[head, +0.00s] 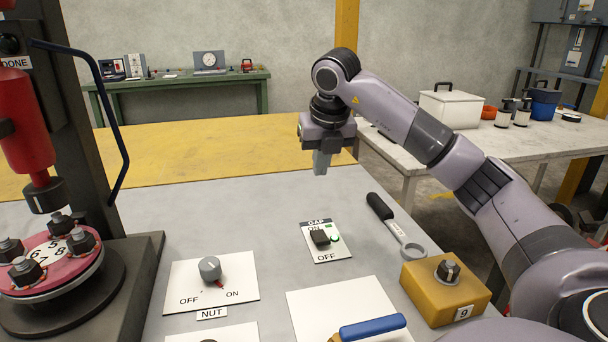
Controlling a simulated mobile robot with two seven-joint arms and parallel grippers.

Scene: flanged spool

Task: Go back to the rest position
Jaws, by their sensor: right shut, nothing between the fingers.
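My right gripper (321,163) points down above the far edge of the grey table (270,200). Its fingers are together with nothing between them. It is apart from everything on the table and stands beyond the GAP switch plate (326,242). My right arm reaches in from the right. My left gripper is not in view. The flanged spool (50,265), a red disc with numbers and several bolts on its top, sits on the dark machine base at the left.
A red press (22,120) with a bent blue bar stands left. The table's far middle is clear.

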